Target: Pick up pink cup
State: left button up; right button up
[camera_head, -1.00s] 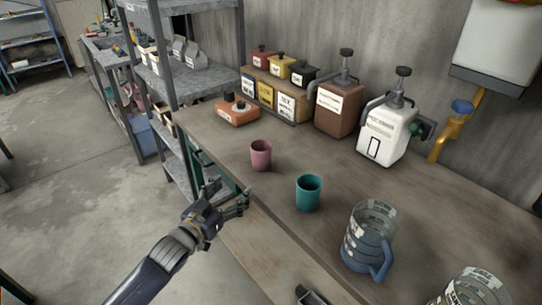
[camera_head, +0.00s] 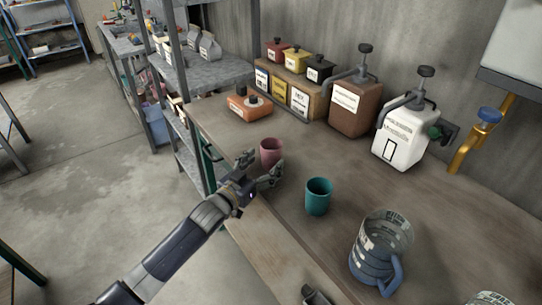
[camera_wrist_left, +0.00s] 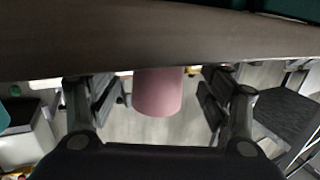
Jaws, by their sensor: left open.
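The pink cup (camera_head: 271,150) stands upright on the brown table, near its left edge. My left gripper (camera_head: 261,168) is open beside the cup, on its near side, with the fingertips close to it and partly in front of its lower part. In the left wrist view the cup (camera_wrist_left: 158,92) shows between the two spread fingers. Contact with either finger cannot be made out.
A teal cup (camera_head: 318,197) stands to the right of the pink cup. A blue jug (camera_head: 378,255) stands further right. An orange box (camera_head: 249,106), a brown canister (camera_head: 355,106) and a white canister (camera_head: 402,132) are behind. A dark object (camera_head: 316,296) is cut off at the bottom.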

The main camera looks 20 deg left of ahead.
aim_at(266, 162)
pick_arm(q)
jog(key=x, duration=0.3)
jog(key=shift+w+d, duration=0.1)
jog(key=shift+w, duration=0.15)
jog(key=shift+w+d+f, duration=0.1)
jog(key=shift+w, duration=0.2)
pick_arm(e)
jog(key=shift+w+a+r, duration=0.1)
jog(key=shift+w+r, duration=0.1)
jog(key=shift+w, duration=0.25)
jog(key=shift+w+a+r, duration=0.1)
jog(key=shift+w+r, duration=0.05)
jog(key=shift+w, duration=0.3)
jog(key=shift+d, duration=0.1)
pick_arm(q)
jog(key=c, duration=1.2)
pick_arm(e)
jog(key=shift+s+d, duration=0.2)
jog(key=shift+s, duration=0.15)
